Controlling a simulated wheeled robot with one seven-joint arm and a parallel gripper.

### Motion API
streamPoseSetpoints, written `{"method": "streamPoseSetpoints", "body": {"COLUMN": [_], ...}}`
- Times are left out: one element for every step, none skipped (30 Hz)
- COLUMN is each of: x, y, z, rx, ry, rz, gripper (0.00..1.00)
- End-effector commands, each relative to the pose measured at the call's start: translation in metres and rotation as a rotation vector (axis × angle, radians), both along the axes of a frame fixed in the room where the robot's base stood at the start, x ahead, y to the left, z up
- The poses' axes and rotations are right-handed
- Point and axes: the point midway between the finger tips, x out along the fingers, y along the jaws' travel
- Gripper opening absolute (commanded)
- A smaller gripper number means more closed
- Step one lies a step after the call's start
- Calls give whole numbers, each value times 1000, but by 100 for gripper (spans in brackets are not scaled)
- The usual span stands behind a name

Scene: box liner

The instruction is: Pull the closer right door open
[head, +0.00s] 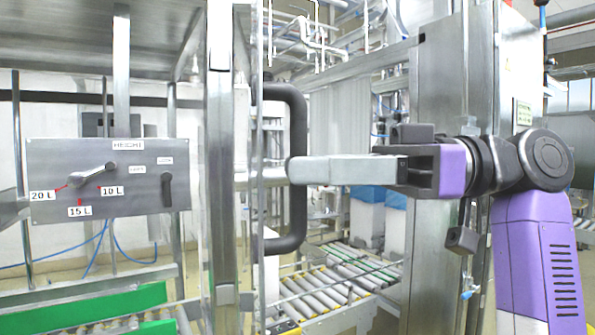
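The closer right door shows as a narrow metal-edged upright (261,285) just right of the thick steel post; how far its panel reaches is hard to tell. Its dark grey, C-shaped handle (298,125) stands upright and bulges to the right. My gripper (297,171) comes in level from the right, its pale fingers at the middle of the handle's vertical bar. The near finger covers a short part of the bar, and its tip reaches just past it. The fingers are seen side-on, so the far finger and the gap are hidden. I cannot tell whether they grip the bar.
A thick steel post (220,130) stands left of the handle. A control panel (65,150) with levers and litre labels is further left. A roller conveyor (330,290) runs behind the handle, low down. A wide steel column (430,250) stands behind my arm.

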Motion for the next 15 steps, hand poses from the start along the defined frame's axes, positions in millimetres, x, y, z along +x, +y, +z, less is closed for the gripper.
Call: {"method": "streamPoseSetpoints", "body": {"x": [2, 2, 3, 4, 5, 5, 6, 6, 7, 7, 7, 8, 8, 8, 8], "y": [-10, -15, -22, -27, -31, -37, -41, -45, -49, -51, -53, -56, -57, -58, -58], "z": [-2, -2, -1, -1, -1, -1, -1, -1, -1, -1, 0, 0, 0, 0, 0], "rx": [1, 1, 1, 1, 1, 0, 0, 1, 1, 1, 0, 0, -1, -1, -1], "ry": [-1, -1, -1, -1, -2, -2, -2, -1, -1, -2, -2, -2, -2, -2, -2], "rz": [-3, -3, -3, -3, -2, -1, -1, -1, -1, -1, 0, 0, 0, 1, 1], "gripper": [38, 38, 38, 38, 38, 38, 38, 38, 38, 38, 38, 38, 38, 38, 38]}}
